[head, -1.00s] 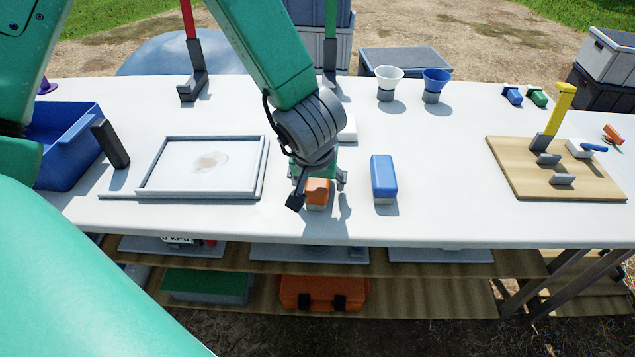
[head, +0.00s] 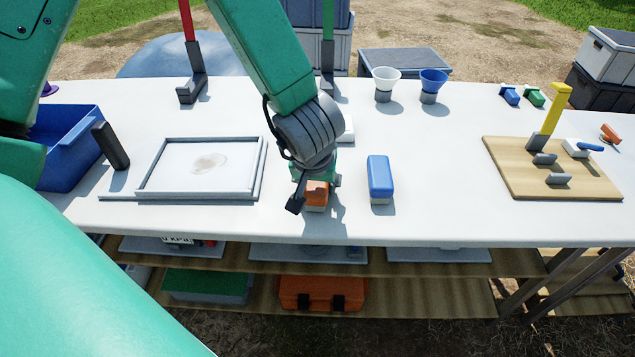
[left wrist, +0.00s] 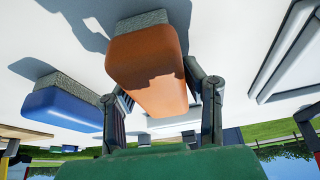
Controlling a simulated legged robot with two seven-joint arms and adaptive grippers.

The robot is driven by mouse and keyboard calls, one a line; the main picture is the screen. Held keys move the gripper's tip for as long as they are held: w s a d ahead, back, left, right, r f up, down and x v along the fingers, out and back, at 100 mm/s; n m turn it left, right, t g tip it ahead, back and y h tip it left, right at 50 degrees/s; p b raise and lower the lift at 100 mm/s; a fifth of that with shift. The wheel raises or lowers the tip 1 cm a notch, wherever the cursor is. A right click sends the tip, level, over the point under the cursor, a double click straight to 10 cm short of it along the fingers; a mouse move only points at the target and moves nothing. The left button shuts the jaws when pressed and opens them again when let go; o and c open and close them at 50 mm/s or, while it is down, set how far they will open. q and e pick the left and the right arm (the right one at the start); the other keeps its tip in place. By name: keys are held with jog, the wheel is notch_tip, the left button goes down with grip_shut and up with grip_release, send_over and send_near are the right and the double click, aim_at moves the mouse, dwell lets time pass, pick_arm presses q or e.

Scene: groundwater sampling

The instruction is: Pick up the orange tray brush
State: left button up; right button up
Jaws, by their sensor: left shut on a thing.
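The orange tray brush (head: 316,194) has an orange block body and a pale bristle pad underneath. It is at the front middle of the white table, between the framed tray and a blue brush. My left gripper (head: 317,180) comes down over it and is shut on it, with a finger on each side of the block. In the left wrist view the orange brush (left wrist: 150,70) fills the space between the two fingers of my gripper (left wrist: 163,100). I cannot tell whether its bristles touch the table. My right gripper is not in view.
A blue brush (head: 380,177) stands close to the right. A framed tray (head: 258,172) with a brownish stain lies to the left, beside a blue bin (head: 75,160). Two funnels (head: 386,82) stand behind. A wooden board (head: 520,185) is at right. The table's front edge is near.

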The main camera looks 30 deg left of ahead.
pick_arm(q)
jog(key=shift+r, duration=0.5)
jog(key=r+p, duration=0.2)
jog(key=r, duration=0.2)
jog(key=r+p, duration=0.3)
jog(key=r, duration=0.1)
jog(key=shift+a+r, duration=0.2)
jog(key=shift+r, duration=0.05)
jog(key=shift+d+r, duration=0.15)
jog(key=shift+r, duration=0.4)
